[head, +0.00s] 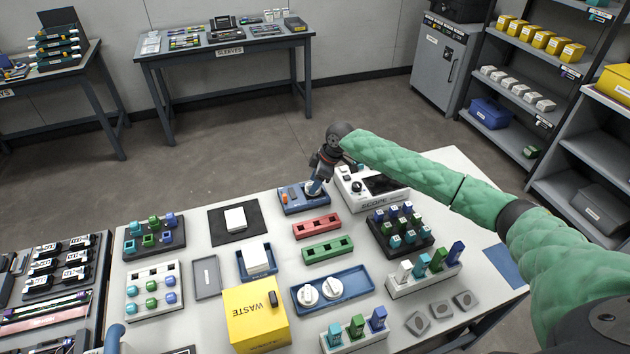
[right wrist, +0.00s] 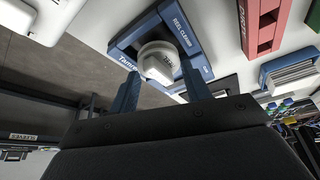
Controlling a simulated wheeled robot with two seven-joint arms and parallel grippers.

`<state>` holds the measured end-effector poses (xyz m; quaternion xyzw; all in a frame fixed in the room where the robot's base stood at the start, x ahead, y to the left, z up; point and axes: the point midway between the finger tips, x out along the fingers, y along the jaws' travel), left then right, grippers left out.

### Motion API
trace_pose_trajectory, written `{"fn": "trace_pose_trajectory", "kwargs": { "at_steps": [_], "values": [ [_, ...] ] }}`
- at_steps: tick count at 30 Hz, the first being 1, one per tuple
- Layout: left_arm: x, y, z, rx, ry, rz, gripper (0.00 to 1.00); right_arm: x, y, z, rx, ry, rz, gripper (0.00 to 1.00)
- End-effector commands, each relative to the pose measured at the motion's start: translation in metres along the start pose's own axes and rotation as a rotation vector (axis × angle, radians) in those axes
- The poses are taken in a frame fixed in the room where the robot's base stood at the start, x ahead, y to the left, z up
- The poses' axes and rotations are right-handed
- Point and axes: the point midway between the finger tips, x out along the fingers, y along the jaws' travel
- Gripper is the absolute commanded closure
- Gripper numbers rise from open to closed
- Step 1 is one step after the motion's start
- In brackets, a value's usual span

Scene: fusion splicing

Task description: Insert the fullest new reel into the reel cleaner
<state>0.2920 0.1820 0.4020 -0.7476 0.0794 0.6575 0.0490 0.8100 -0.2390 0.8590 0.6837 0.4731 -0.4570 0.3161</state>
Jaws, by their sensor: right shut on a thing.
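The reel cleaner (head: 292,207) is a low blue device with an orange part, near the far edge of the white table. In the right wrist view its blue body (right wrist: 181,28) reads "REEL CLEANER". My right gripper (head: 315,187) points down over its right part. Its two blue fingers (right wrist: 161,88) are shut on a white round reel (right wrist: 158,58). This reel lies within the outline of the cleaner's blue frame; I cannot tell whether it is fully seated. Two other white reels (head: 307,294) (head: 332,287) lie in a blue tray (head: 353,297). My left gripper is not in view.
A red holder (head: 317,226) and a green holder (head: 327,248) lie in front. A yellow waste box (head: 256,318) stands nearer. Racks of coloured parts (head: 400,232) are at right.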

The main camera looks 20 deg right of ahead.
Motion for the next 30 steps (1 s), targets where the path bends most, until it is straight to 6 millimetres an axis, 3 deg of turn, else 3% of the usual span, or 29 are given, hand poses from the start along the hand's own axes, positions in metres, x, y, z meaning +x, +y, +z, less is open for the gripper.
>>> {"fn": "trace_pose_trajectory", "kwargs": {
  "at_steps": [30],
  "values": [
    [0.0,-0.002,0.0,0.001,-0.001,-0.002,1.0,0.011,0.0,0.004,0.0,0.001,0.0,0.69]
  ]
}}
